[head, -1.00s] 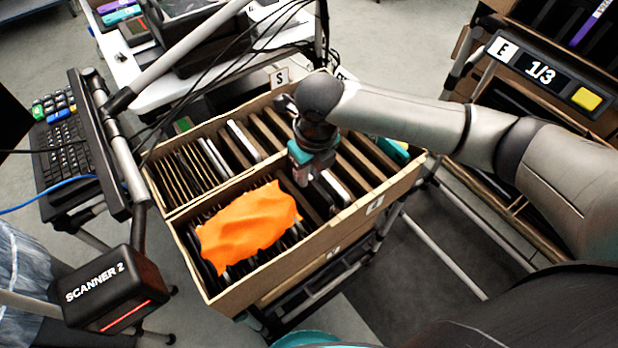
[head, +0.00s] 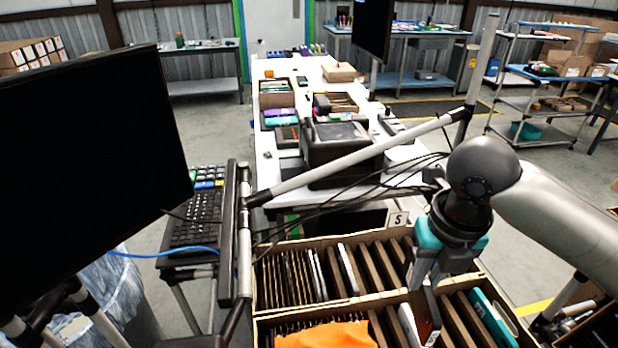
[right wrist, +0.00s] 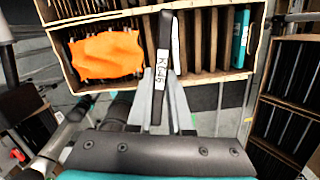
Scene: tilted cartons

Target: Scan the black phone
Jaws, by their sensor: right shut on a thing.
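My right gripper (head: 425,284) is shut on a thin black phone (head: 431,312) over the right part of the carton. In the right wrist view the phone (right wrist: 169,45) stands edge-on between the fingers (right wrist: 168,105), with a white label facing sideways. Its far end overlaps the carton slots, and I cannot tell how far it is clear of them. A pale phone (head: 408,324) stands beside it. The open cardboard carton (head: 375,297) has divided rows of slots. My left gripper is not in view, and no scanner shows.
An orange cloth (head: 325,336) covers the carton's front left slots. A teal item (head: 492,318) stands at the right end. A large dark monitor (head: 95,170) and keyboard (head: 195,220) are at left. A pole (head: 355,155) and cables cross behind the carton.

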